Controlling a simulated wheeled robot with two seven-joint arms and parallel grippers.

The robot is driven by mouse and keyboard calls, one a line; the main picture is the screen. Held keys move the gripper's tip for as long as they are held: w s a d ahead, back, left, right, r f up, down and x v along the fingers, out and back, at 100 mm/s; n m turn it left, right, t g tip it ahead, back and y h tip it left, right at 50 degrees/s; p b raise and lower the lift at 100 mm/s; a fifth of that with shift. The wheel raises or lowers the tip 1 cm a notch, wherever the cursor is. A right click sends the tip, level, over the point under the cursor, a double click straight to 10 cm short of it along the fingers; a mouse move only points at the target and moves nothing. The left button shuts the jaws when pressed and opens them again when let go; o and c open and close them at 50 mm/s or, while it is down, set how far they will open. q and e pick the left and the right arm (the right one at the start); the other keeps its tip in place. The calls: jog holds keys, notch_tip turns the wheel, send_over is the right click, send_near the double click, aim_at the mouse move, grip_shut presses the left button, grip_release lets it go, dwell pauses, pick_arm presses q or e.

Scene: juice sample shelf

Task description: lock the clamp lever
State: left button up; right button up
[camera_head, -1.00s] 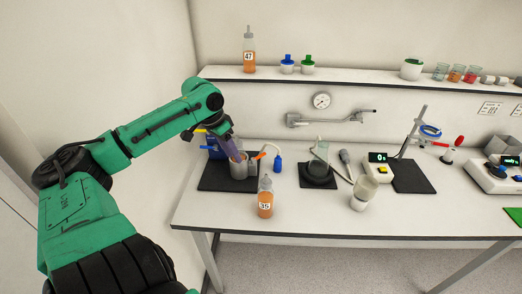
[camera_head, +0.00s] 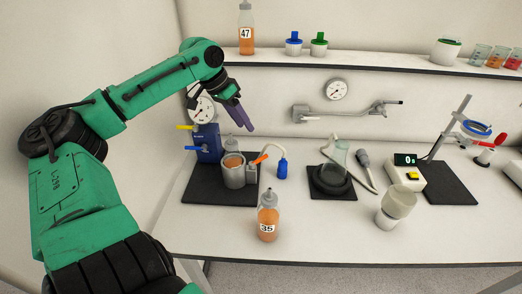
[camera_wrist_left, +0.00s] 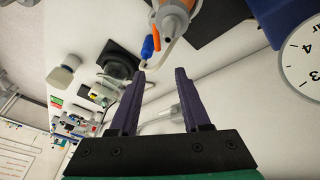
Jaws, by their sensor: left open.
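A grey metal cup (camera_head: 233,174) holding orange liquid stands on the dark mat at the left. A small orange lever (camera_head: 261,159) sticks out at its right side, angled up to the right, above a small grey block (camera_head: 252,172). In the left wrist view the orange lever (camera_wrist_left: 156,27) shows beside the cup (camera_wrist_left: 174,16), near the top. My left gripper (camera_head: 245,122), with purple fingers, is above the cup and lever, apart from both. In the left wrist view its fingers (camera_wrist_left: 160,74) are spread with nothing between them. My right gripper is not in view.
A blue unit (camera_head: 207,143) with yellow and blue handles and a gauge (camera_head: 201,108) stands behind the cup. A blue-capped tube (camera_head: 282,169) is to the right. Bottle 35 (camera_head: 267,221) stands in front. A wall pipe (camera_head: 340,112) runs behind.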

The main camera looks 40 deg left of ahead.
aim_at(260, 160)
pick_arm(q)
jog(key=x, duration=0.8)
jog(key=p+x, duration=0.1)
jog(key=x, duration=0.4)
jog(key=shift+s+d, duration=0.2)
jog(key=shift+d, duration=0.05)
grip_shut()
jog(key=shift+a, duration=0.1)
dwell(0.4)
